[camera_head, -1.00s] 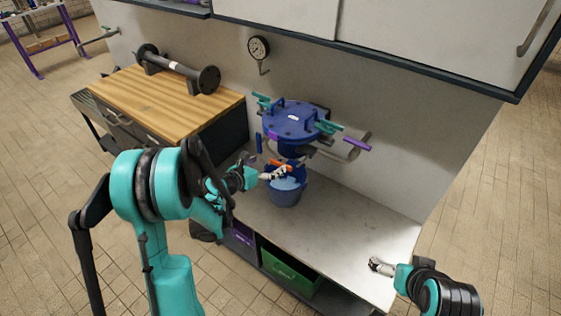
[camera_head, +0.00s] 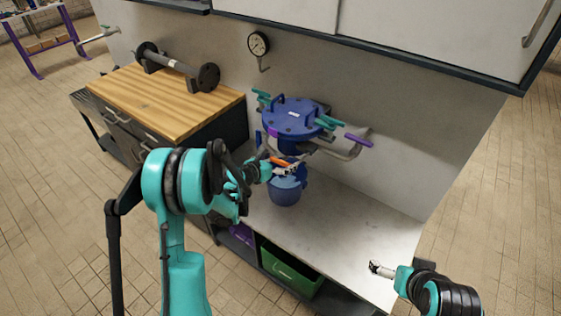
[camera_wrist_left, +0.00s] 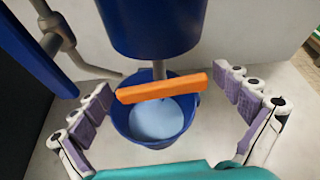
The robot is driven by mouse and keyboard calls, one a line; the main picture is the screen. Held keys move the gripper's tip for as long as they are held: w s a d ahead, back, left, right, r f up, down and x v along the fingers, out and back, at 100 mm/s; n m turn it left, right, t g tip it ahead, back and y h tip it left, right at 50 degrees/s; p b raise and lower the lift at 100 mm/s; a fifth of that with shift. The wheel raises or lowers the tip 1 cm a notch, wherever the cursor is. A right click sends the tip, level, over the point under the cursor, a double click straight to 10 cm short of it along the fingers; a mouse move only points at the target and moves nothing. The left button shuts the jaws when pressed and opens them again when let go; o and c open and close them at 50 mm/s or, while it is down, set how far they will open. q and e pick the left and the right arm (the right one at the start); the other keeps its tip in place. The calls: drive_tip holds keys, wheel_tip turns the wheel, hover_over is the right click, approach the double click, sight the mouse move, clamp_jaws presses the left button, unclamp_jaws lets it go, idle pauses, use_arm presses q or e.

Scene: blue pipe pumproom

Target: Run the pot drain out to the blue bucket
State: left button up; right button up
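The blue pot (camera_head: 294,118) with its flanged lid is mounted over the counter, and its underside fills the top of the left wrist view (camera_wrist_left: 155,25). An orange drain handle (camera_wrist_left: 162,88) lies crosswise on the thin pipe below the pot; it also shows in the head view (camera_head: 283,162). The blue bucket (camera_head: 285,193) stands on the counter under the drain, with light blue in it in the wrist view (camera_wrist_left: 156,119). My left gripper (camera_wrist_left: 165,108) is open, its fingers on either side of the orange handle, apart from it. My right gripper (camera_head: 381,270) is over the counter's right front; its fingers are too small to judge.
Teal handles (camera_head: 329,122) and a purple handle (camera_head: 358,140) stick out around the pot. A pressure gauge (camera_head: 258,44) hangs on the wall. A wooden-topped cabinet (camera_head: 150,100) stands left. A green crate (camera_head: 290,272) sits below. The counter's right part is clear.

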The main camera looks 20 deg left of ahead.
use_arm(q)
drive_tip(key=c, duration=0.8)
drive_tip(key=shift+d+m+y+b, duration=0.1)
drive_tip(key=shift+m+y+b, duration=0.4)
drive_tip(key=shift+m, duration=0.2)
drive_tip(key=o, duration=1)
drive_tip(key=shift+s, duration=0.1)
drive_tip(key=v, duration=1.2)
